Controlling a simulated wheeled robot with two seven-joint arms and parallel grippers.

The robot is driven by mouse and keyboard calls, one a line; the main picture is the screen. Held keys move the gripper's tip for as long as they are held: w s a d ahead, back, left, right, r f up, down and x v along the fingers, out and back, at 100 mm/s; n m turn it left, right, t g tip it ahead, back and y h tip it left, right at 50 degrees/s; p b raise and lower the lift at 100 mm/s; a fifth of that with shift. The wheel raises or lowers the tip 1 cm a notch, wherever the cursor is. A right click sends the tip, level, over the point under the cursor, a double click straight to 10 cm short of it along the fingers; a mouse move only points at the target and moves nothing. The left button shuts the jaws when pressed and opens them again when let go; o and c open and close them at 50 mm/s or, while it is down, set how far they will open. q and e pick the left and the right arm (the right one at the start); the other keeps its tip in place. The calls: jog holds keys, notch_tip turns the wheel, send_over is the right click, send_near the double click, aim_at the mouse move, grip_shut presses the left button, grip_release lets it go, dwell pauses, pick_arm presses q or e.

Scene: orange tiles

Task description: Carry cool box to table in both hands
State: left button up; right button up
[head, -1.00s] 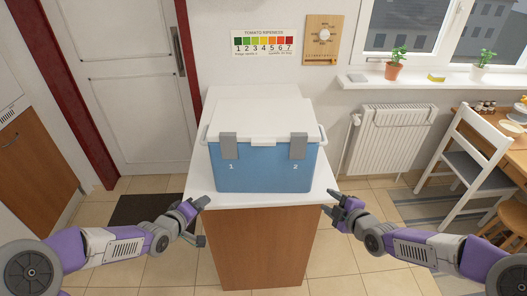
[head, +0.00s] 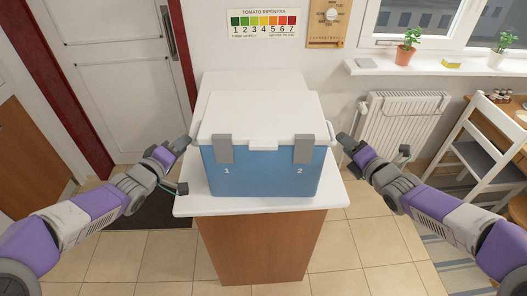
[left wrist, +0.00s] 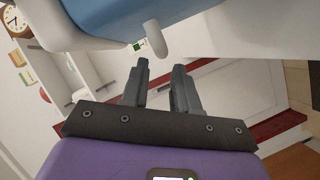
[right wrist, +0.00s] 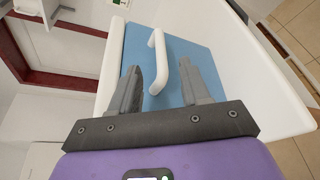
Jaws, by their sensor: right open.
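The blue cool box (head: 262,172) with a white lid (head: 262,115) stands upright on a white-topped cabinet (head: 250,205). My left gripper (head: 187,143) is beside the box's left end. In the left wrist view its fingers (left wrist: 161,68) are apart and empty, just short of the white left handle (left wrist: 155,39). My right gripper (head: 343,139) is at the box's right end. In the right wrist view its open fingers (right wrist: 160,78) lie either side of the white right handle (right wrist: 157,62). The wooden table (head: 517,158) is partly visible at the right edge.
A white chair (head: 485,150) stands in front of the table. A radiator (head: 405,125) is under the windowsill (head: 430,65), which holds potted plants. A door (head: 120,75) is at the left. Tiled floor (head: 370,245) is open right of the cabinet.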

aim_at(195, 133)
pick_arm(q)
jog(key=shift+x, duration=3.65)
pick_arm(e)
jog(key=shift+x, duration=3.7)
jog(key=shift+f, duration=0.1)
jog(key=shift+s, duration=0.1)
pick_arm(q)
grip_shut()
pick_arm(e)
jog(key=c, duration=0.6)
grip_shut()
pick_arm(q)
jog(key=shift+r, duration=0.2)
pick_arm(e)
jog(key=shift+r, duration=0.2)
